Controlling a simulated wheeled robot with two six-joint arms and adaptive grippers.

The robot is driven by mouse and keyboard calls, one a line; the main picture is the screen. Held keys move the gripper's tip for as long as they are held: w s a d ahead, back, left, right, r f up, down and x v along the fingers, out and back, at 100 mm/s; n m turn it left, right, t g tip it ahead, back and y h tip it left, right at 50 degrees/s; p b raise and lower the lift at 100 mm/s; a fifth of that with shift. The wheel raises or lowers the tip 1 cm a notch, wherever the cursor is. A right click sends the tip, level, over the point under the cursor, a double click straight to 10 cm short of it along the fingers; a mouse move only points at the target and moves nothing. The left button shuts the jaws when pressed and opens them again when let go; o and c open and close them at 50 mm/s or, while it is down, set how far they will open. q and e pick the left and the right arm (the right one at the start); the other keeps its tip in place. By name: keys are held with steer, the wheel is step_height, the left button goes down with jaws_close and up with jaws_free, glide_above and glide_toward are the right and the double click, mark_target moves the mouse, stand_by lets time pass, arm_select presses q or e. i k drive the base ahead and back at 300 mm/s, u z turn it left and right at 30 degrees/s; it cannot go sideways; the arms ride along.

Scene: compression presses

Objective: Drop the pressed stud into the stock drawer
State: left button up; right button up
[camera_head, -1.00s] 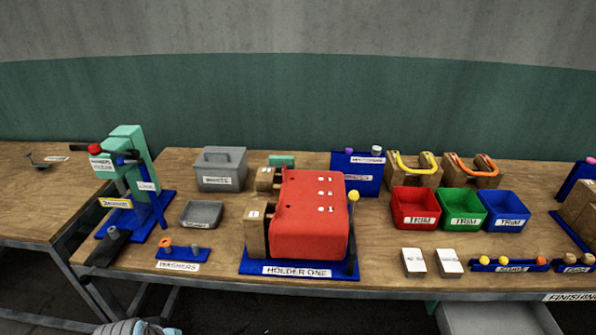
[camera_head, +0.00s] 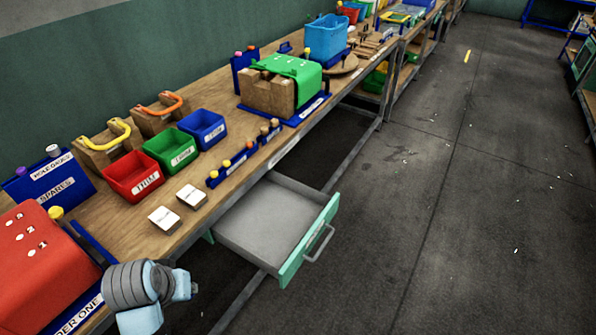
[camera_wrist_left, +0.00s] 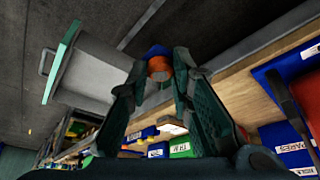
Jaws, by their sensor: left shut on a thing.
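The stock drawer (camera_head: 262,215) is pulled open below the bench's front edge. It is a grey tray with a green front and a handle, and its visible floor is bare. It also shows at the upper left of the left wrist view (camera_wrist_left: 95,68). My left gripper (camera_wrist_left: 159,68) is shut on the stud (camera_wrist_left: 159,66), an orange piece with a blue end, held at the fingertips. In that view the stud appears beside the drawer; its height over it cannot be told. In the head view only part of my arm shows at the lower left, not the gripper. My right gripper is out of view.
On the bench stand a red press holder (camera_head: 42,262), red (camera_head: 132,182), green (camera_head: 170,155) and blue (camera_head: 203,132) trim bins, and two white-topped blocks (camera_head: 164,219). A green holder (camera_head: 280,75) stands farther along. The floor (camera_head: 400,230) right of the drawer is clear.

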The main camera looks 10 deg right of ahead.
mark_target(248, 214)
steer(key=z, duration=1.4)
steer(key=i, duration=4.55)
steer(key=u, duration=4.15)
steer(key=i, duration=1.05)
